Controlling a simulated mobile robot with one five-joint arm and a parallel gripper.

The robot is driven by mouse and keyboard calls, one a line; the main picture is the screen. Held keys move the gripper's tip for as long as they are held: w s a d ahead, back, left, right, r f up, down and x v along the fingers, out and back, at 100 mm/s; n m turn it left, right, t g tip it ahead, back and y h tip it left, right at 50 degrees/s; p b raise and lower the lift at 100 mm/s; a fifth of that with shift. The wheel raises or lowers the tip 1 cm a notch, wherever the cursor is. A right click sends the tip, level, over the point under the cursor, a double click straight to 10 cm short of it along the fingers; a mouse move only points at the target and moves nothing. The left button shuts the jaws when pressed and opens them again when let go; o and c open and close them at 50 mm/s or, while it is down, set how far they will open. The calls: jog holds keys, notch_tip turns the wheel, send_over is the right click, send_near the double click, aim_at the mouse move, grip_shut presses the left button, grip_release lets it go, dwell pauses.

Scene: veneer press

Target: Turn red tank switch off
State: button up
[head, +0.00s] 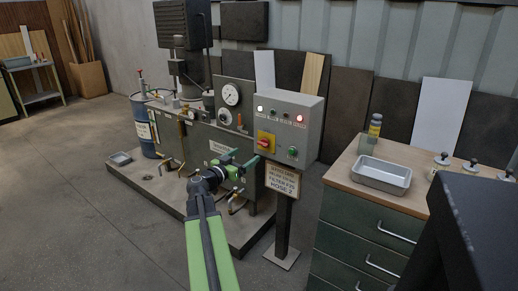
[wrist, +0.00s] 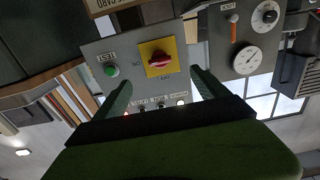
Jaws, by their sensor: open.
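The red switch (head: 264,144) is a rotary knob on a yellow plate, low on the left of the grey control box (head: 305,105). In the wrist view, which is upside down, the red knob (wrist: 158,59) lies roughly crosswise on its yellow plate (wrist: 174,50). The small markings around it are hard to read. My gripper (head: 243,161) is open and empty, in front of and below the box in the head view. In the wrist view my gripper (wrist: 160,78) has its fingers spread either side of the knob, apart from it.
A green button (head: 292,152) sits beside the switch. A white lamp (head: 260,108) and a red lamp (head: 299,118) glow above. A sign (head: 283,180) hangs below the box. A gauge (head: 231,94) stands left; a drawer cabinet with a metal tray (head: 381,177) stands right.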

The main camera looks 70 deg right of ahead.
aim_at(262, 145)
jog(key=x, duration=1)
jog(key=shift+d, duration=0.3)
